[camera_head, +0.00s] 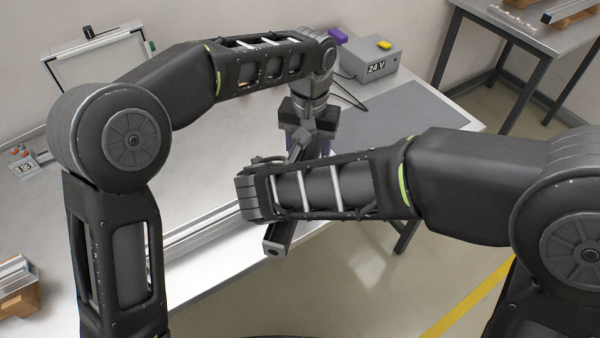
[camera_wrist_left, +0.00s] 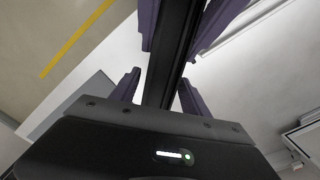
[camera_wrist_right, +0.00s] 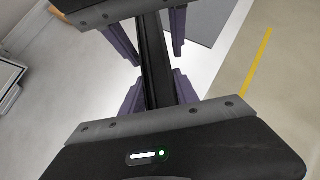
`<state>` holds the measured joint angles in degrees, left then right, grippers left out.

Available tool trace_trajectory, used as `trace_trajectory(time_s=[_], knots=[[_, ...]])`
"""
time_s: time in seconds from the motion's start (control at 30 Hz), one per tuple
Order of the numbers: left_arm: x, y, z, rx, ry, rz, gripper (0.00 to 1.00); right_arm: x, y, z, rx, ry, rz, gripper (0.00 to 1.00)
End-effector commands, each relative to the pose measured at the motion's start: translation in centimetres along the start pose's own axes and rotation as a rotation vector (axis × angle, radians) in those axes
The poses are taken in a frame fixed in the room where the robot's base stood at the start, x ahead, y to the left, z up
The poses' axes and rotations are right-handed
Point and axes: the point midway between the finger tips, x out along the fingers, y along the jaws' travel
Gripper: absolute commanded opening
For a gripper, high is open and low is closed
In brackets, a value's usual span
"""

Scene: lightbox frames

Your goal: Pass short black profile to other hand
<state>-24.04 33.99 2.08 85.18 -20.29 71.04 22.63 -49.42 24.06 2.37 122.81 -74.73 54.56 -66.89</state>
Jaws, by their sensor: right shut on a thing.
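The short black profile (camera_head: 278,236) slants down over the table's front edge, its lower end sticking out below my right wrist. My right gripper (camera_wrist_right: 158,88) is shut on the profile (camera_wrist_right: 154,58), a purple finger against each side. In the head view its fingers are hidden behind my right wrist. My left gripper (camera_wrist_left: 160,76) is open, its fingers on either side of the profile (camera_wrist_left: 172,50) with small gaps. In the head view my left gripper (camera_head: 308,145) points down at the profile's upper part; its fingertips are partly hidden.
A grey 24 V box (camera_head: 370,62) with a yellow button stands at the table's back right, beside a grey mat (camera_head: 385,115). Silver rails (camera_head: 200,232) lie along the table's front. A framed panel (camera_head: 100,62) stands back left. Open floor lies right of the table.

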Motion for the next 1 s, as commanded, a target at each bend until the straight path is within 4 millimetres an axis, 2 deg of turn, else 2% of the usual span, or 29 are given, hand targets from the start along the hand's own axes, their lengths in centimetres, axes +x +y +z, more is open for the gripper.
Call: trace_trajectory(time_s=[0.07, 0.47, 0.57, 0.77, 1.0], knots=[[0.0, 0.0, 0.0, 0.0, 0.0, 0.0, 0.61, 0.0, 0.0, 0.1, 0.0, -0.001, 0.001, 0.0], [-0.6, 0.0, -0.1, 0.0, 0.002, 0.001, 0.62, 0.0, 0.0, 0.1, 0.001, -0.001, 0.001, 0.0], [-1.7, 0.0, -0.1, -0.001, 0.002, 0.0, 0.62, 0.0, 0.0, 0.1, 0.001, -0.001, 0.001, 0.0], [-5.5, 0.1, -0.1, 0.0, 0.004, 0.001, 0.62, 0.0, 0.0, 0.1, 0.001, -0.001, 0.001, 0.0], [-6.2, 0.1, 0.1, 0.001, -0.008, -0.005, 0.62, 0.0, 0.0, 0.1, 0.001, -0.001, 0.001, 0.0]])
